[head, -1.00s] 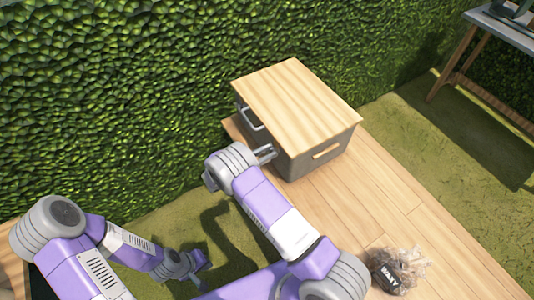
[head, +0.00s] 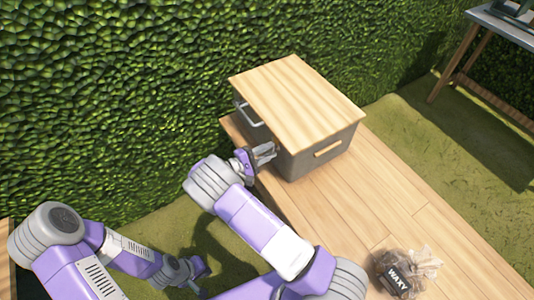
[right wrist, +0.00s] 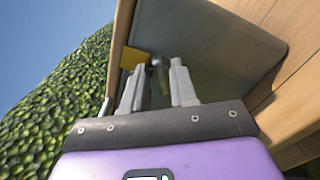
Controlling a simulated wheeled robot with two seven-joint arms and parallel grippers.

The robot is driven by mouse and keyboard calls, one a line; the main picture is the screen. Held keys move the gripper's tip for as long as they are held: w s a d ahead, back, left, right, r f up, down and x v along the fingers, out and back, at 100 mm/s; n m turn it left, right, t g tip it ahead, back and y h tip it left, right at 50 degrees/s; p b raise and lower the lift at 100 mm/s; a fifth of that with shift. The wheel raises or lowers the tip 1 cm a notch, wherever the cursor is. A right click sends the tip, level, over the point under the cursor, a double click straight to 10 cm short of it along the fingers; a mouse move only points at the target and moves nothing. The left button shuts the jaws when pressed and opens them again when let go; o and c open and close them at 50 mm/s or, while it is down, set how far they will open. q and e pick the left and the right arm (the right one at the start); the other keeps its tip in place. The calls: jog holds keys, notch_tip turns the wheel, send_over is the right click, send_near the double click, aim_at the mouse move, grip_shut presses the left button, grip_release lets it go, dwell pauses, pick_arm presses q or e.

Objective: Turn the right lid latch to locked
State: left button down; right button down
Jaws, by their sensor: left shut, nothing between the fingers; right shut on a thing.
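A grey box with a light wooden lid (head: 297,98) stands on the plank deck against the hedge. In the head view the latch is hidden by my right gripper (head: 267,151), which is at the box's left-front side, under the lid's edge. In the right wrist view a small dark latch knob (right wrist: 156,60) shows between the fingers of my right gripper (right wrist: 157,80), which is shut on it. A yellow piece (right wrist: 132,60) is beside it, under the lid. My left gripper (head: 193,280) is shut and empty, low over the grass, away from the box.
A metal handle (head: 249,112) sticks out from the box's left side and a wooden handle (head: 328,149) is on its front. A bag labelled WAXY (head: 403,274) lies on the deck. A table (head: 500,25) stands at upper right.

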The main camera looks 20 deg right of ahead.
jog(key=m+b, duration=0.1)
jog(key=m, duration=0.2)
jog(key=m+b, duration=0.1)
jog(key=m, duration=0.1)
jog(key=shift+f+m+b, duration=0.2)
jog(key=shift+m+b, duration=0.15)
jog(key=shift+m, duration=0.05)
dwell(0.4)
jog(key=c, duration=0.9)
grip_release()
jog(key=shift+c, duration=0.2)
jog(key=s+a+p, duration=0.1)
jog(key=a, duration=0.6)
jog(key=shift+a, duration=0.25)
jog(key=shift+p, duration=0.3)
